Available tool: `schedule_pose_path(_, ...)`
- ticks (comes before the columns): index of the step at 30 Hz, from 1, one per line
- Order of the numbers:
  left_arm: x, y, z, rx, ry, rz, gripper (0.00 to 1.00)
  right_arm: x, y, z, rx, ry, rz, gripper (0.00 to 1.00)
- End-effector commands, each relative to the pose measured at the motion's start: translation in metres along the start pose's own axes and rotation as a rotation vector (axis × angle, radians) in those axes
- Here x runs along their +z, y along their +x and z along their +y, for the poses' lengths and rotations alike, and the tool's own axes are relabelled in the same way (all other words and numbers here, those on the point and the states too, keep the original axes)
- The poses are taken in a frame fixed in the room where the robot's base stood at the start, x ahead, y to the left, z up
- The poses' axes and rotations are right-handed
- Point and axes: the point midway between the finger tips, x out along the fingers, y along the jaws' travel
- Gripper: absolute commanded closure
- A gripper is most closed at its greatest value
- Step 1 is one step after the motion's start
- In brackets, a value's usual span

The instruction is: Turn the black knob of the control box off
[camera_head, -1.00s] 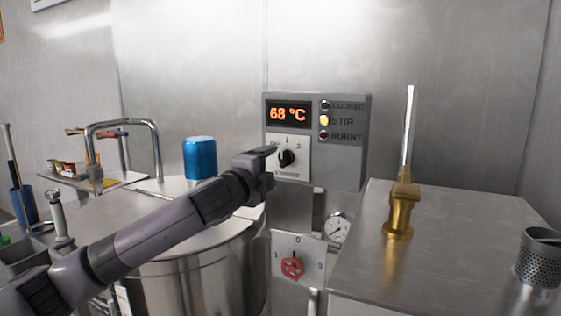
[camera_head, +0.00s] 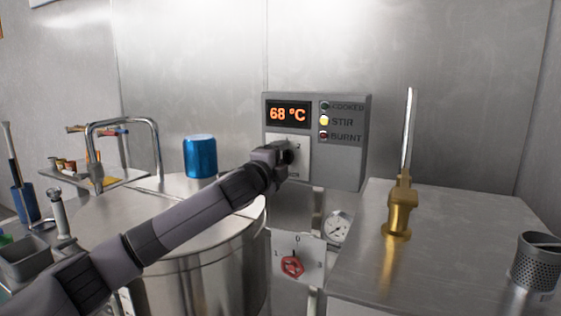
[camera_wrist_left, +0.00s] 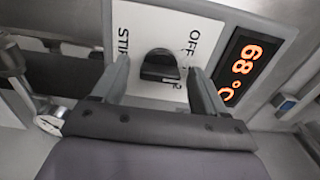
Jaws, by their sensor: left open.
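The grey control box (camera_head: 345,160) is on the back wall, its display reading 68 °C and its STIR lamp lit yellow. Its black knob (camera_wrist_left: 159,66) sits on a white plate (camera_wrist_left: 140,25) with OFF and STIR lettering. In the head view my left gripper (camera_head: 281,153) is in front of the plate and largely hides the knob. In the left wrist view the gripper (camera_wrist_left: 160,70) is open, one finger on each side of the knob, with gaps visible. I cannot tell the depth of the fingers around it. My right gripper is not in view.
Below the box are a red knob (camera_head: 292,267) and a round gauge (camera_head: 337,229). A large steel pot (camera_head: 190,270) with a blue cylinder (camera_head: 200,157) stands left. A brass fitting (camera_head: 399,210) stands on the steel counter (camera_head: 450,260) at right.

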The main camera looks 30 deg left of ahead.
Motion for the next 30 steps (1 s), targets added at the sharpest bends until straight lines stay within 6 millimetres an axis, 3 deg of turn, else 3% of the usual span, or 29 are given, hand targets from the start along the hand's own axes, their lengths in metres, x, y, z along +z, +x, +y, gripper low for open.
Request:
schedule_pose_path(1, -0.0002, -0.0001, -0.0001, 0.000, 0.000, 0.000, 0.28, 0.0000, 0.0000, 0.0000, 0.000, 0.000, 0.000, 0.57)
schedule_pose_path(2, -0.0001, -0.0001, -0.0001, 0.000, 0.000, 0.000, 0.34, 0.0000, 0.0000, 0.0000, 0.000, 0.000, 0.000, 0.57)
schedule_pose_path(6, -0.0001, -0.0002, 0.0000, 0.000, 0.000, 0.000, 0.80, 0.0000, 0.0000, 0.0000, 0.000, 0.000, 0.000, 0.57)
schedule_pose_path(7, -0.0001, -0.0002, 0.0000, 0.000, 0.000, 0.000, 0.84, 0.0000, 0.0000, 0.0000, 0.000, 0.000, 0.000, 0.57)
schedule_pose_path(20, -0.0005, -0.0003, 0.0010, 0.002, -0.085, 0.001, 0.84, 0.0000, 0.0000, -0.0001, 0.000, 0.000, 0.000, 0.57)
schedule_pose_path(30, -0.0009, -0.0003, 0.0007, 0.002, -0.350, 0.001, 0.84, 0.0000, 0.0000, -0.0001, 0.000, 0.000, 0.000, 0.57)
